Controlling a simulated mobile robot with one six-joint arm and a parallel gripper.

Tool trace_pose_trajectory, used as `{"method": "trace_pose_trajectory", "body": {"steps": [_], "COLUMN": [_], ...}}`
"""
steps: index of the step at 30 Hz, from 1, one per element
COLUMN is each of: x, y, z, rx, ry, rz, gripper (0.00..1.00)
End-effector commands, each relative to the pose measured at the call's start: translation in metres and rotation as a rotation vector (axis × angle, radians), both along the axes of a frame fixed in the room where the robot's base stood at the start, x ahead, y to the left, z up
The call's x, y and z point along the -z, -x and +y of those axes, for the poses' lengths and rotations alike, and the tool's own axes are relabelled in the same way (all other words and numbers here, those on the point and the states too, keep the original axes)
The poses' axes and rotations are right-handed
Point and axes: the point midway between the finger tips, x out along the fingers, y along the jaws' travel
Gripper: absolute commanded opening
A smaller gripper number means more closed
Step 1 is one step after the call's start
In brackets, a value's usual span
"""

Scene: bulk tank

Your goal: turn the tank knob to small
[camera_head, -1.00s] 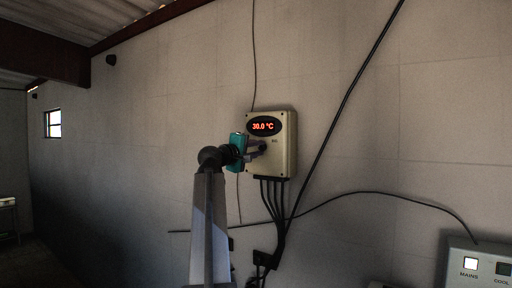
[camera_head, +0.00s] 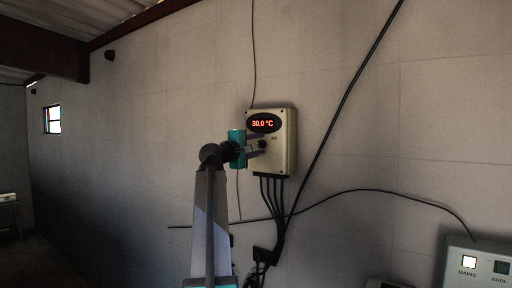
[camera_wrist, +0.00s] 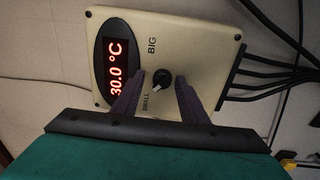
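The black tank knob (camera_wrist: 161,77) is on the face of a beige control box (camera_wrist: 195,30), between the printed words BIG and SMALL. Its white pointer is turned toward the SMALL side in the wrist view. The box's red display (camera_wrist: 117,70) reads 30.0 °C. My gripper (camera_wrist: 160,75) is open, with one dark finger on each side of the knob and visible gaps to it. In the head view the box (camera_head: 285,150) hangs on the wall, and my gripper reaches it from the left. The knob (camera_head: 262,144) shows small between the fingers.
Several black cables (camera_head: 271,205) run down from the box along the wall. A long cable (camera_head: 345,100) crosses the wall to the right. A grey panel (camera_head: 460,252) marked MAINS and COOL is at the lower right.

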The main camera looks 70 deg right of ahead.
Motion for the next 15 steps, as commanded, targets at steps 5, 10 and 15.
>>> {"method": "trace_pose_trajectory", "body": {"steps": [5,10,15], "x": [0.0021,0.0034,0.0052], "y": [0.0001,-0.0001,-0.0020], "z": [0.0003,0.0013,0.0088], "rx": [0.001,0.001,0.001], "ry": [-0.003,-0.005,-0.005], "rz": [-0.003,-0.004,-0.005], "gripper": [0.42,0.42,0.42]}}
